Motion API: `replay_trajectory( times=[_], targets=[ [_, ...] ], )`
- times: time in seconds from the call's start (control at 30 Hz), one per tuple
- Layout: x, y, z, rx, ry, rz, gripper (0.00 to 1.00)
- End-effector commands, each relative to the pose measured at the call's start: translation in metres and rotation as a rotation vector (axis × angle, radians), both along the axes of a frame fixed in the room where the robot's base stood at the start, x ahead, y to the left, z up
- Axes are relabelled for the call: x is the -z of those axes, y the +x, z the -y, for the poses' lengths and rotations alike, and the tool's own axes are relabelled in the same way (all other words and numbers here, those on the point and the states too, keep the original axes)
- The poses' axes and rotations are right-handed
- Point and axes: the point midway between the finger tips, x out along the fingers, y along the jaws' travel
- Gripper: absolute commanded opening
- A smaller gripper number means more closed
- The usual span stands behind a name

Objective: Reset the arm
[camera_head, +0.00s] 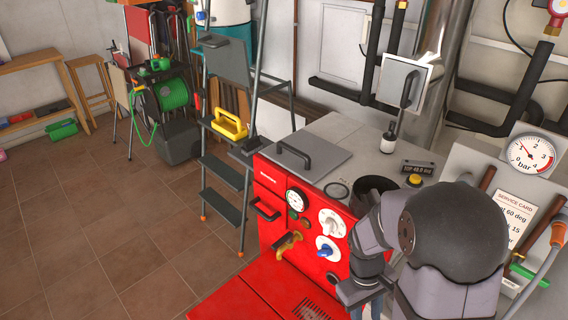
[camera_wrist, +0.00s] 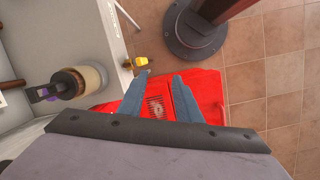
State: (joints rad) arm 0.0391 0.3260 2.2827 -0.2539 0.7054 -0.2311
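My gripper (camera_wrist: 160,76) shows in the wrist view with two blue-grey fingers apart and nothing held between them. Behind the fingers lies a red panel with a dark vent grille. In the head view my grey arm is folded at the lower right, in front of the red boiler (camera_head: 265,198). The gripper end there points down and is mostly cut off by the bottom edge.
The boiler front carries a gauge (camera_head: 296,201), white dials (camera_head: 332,223) and a yellowish handle (camera_head: 287,243). A stepladder (camera_head: 225,160) stands left of it. A service card (camera_head: 503,216) and pressure gauge (camera_head: 531,153) are at right. Tiled floor (camera_head: 90,225) at left is clear.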

Motion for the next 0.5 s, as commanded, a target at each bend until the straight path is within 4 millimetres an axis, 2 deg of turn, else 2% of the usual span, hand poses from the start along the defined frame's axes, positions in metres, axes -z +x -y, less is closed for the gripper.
replay_trajectory(
  times=[0.03, 0.2, 0.33, 0.5],
  targets=[
    [-0.018, -0.006, -0.007, 0.051, 0.011, 0.035, 0.31],
    [-0.052, -0.027, -0.029, 0.217, 0.058, 0.118, 0.31],
    [-0.068, -0.040, -0.041, 0.312, 0.091, 0.159, 0.31],
    [-0.077, -0.050, -0.050, 0.379, 0.118, 0.186, 0.31]
  ],
)
